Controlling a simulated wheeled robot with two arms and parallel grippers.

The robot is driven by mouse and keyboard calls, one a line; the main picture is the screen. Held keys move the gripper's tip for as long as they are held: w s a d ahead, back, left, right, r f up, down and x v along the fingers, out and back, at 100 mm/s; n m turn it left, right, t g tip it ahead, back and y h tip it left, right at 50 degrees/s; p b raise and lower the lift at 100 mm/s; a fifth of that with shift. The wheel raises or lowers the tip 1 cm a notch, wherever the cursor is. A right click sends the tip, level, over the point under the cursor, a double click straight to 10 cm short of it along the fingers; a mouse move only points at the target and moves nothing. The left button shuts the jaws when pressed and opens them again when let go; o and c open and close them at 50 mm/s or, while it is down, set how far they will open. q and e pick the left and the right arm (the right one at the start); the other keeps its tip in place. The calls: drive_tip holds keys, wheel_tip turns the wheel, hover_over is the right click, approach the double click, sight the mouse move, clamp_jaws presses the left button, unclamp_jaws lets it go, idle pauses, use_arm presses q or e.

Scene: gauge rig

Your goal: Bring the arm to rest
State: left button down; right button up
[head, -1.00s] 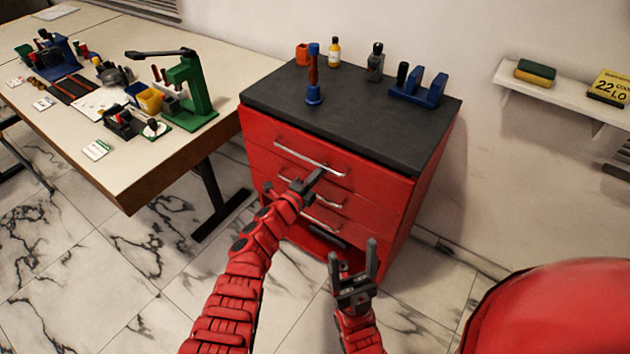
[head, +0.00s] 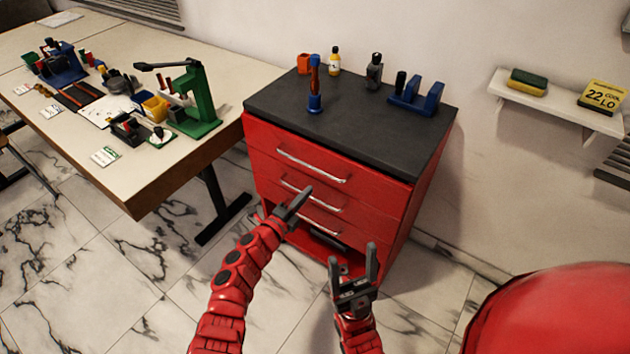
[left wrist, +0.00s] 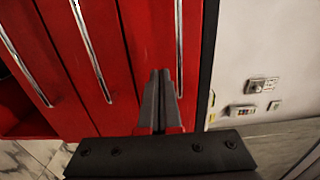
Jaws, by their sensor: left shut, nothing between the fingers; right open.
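My left gripper (head: 297,202) is shut and empty. In the head view it is in front of the red drawer cabinet (head: 398,205), its tips over the drawer fronts near the handles. I cannot tell whether the tips touch the cabinet. My right gripper (head: 355,270) is open and empty, low in front of the cabinet, fingers pointing up in the picture.
The cabinet's dark top (head: 350,125) holds a blue-and-red tool (head: 314,85), a yellow bottle (head: 334,60) and a blue holder (head: 416,95). A workbench (head: 150,180) with a green press (head: 197,100) stands left. A wall shelf (head: 555,108) is right. The lowest compartment looks open.

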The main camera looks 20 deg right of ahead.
use_arm(q)
drive_tip(key=v, duration=0.6)
drive_tip(key=shift+f, duration=0.1)
